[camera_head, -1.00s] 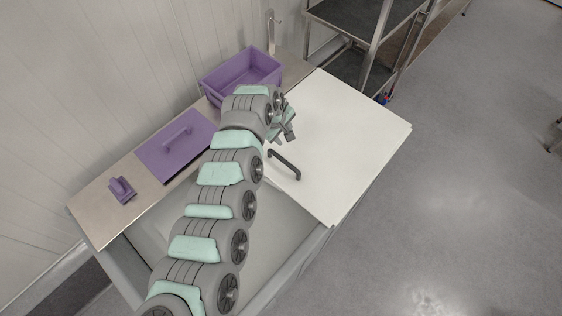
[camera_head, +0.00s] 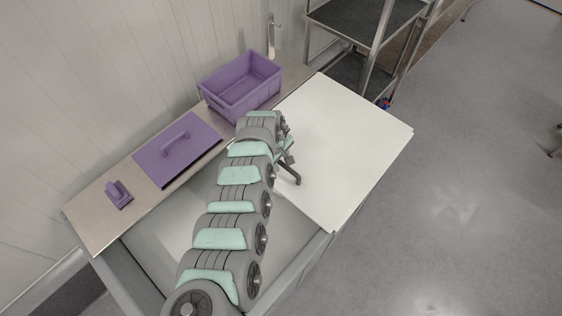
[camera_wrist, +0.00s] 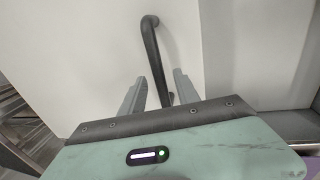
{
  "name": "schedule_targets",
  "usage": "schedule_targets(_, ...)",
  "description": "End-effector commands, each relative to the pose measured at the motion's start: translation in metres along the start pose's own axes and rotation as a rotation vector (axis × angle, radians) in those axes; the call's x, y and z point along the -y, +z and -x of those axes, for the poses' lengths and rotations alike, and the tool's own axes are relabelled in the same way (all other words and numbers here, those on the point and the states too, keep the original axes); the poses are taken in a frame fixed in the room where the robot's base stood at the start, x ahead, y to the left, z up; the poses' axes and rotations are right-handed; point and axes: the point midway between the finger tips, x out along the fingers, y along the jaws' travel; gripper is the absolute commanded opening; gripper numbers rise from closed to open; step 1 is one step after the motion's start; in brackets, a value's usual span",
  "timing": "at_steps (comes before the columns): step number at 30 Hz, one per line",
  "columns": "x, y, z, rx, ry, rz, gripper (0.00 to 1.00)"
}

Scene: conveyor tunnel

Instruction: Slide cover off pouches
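The cover is a flat white panel (camera_head: 345,135) lying over the far part of a grey basin (camera_head: 290,240). A dark bar handle (camera_head: 294,178) stands on it near its left edge. In the wrist view the handle (camera_wrist: 152,45) runs down between my two fingers, which are apart on either side of its near end. My gripper (camera_wrist: 159,77) is open, with gaps visible beside the bar. In the head view my arm hides most of the gripper, which is at the handle's upper end. No pouches are visible.
A purple bin (camera_head: 241,84), a purple lid with a handle (camera_head: 177,149) and a small purple tool (camera_head: 118,194) lie on the steel ledge (camera_head: 90,222) along the wall. A metal rack (camera_head: 365,30) stands behind the cover. Floor to the right is clear.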

Motion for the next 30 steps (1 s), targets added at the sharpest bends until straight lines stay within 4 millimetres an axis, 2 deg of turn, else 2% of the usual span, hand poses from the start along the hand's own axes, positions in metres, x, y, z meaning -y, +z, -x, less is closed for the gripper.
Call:
schedule_targets(10,-0.0002,0.0006,-0.0025,0.001,0.000,-0.001,0.37)
schedule_targets(23,0.0000,0.0006,-0.0026,0.001,0.000,-0.001,0.02)
schedule_targets(30,0.0001,0.0007,-0.0025,0.001,0.000,-0.001,0.00)
